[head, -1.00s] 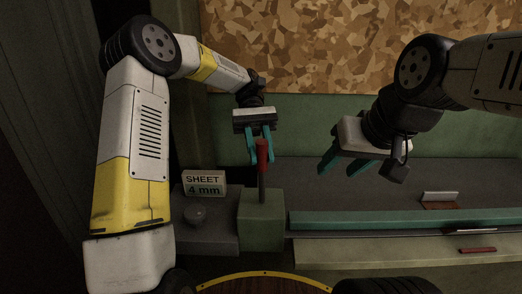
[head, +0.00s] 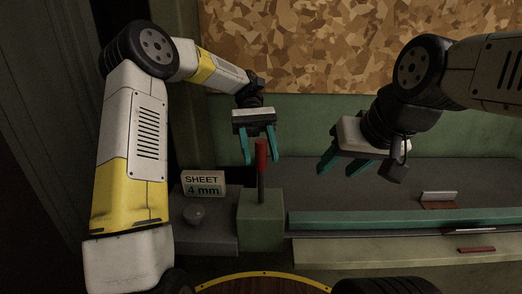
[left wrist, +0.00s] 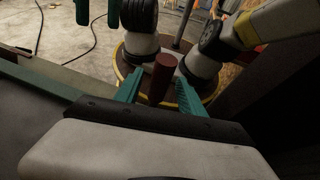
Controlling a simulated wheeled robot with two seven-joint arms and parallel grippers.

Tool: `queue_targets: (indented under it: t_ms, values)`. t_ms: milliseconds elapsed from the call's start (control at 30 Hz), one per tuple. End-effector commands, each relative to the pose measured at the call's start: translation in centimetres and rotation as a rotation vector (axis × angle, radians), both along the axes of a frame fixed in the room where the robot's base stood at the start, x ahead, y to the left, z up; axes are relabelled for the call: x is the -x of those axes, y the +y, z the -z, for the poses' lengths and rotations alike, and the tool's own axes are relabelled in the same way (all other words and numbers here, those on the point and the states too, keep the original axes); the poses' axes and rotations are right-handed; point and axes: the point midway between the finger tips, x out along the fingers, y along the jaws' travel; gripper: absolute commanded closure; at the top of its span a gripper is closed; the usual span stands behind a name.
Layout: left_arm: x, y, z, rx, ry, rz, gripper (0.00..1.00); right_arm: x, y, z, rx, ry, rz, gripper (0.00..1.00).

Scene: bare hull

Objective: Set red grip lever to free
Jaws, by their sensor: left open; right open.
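The red grip lever (head: 261,156) stands nearly upright on a green block (head: 261,218) in the head view. Its red grip also shows in the left wrist view (left wrist: 161,76), between the fingers. My left gripper (head: 261,158) is open, with its teal fingers spread on either side of the red grip. I see a gap between the fingers and the grip. My right gripper (head: 342,167) is open and empty, above the grey bench to the right of the lever.
A teal bar (head: 390,219) runs along the bench (head: 310,190) at right. A small metal piece (head: 440,196) and a red strip (head: 476,249) lie further right.

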Motion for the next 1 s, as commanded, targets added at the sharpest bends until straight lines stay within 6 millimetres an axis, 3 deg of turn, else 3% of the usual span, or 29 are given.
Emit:
queue_targets:
  t_ms: [800, 1000]
  values:
    - [-0.1, 0.1, -3.4, 0.005, 0.001, -0.001, 0.53, 0.0, 0.0, 0.0, 0.0, 0.0, 0.0, 0.53]
    - [3.6, 0.0, -3.9, -0.005, -0.002, 0.0, 0.53, 0.0, 0.0, 0.0, 0.0, 0.0, 0.0, 0.53]
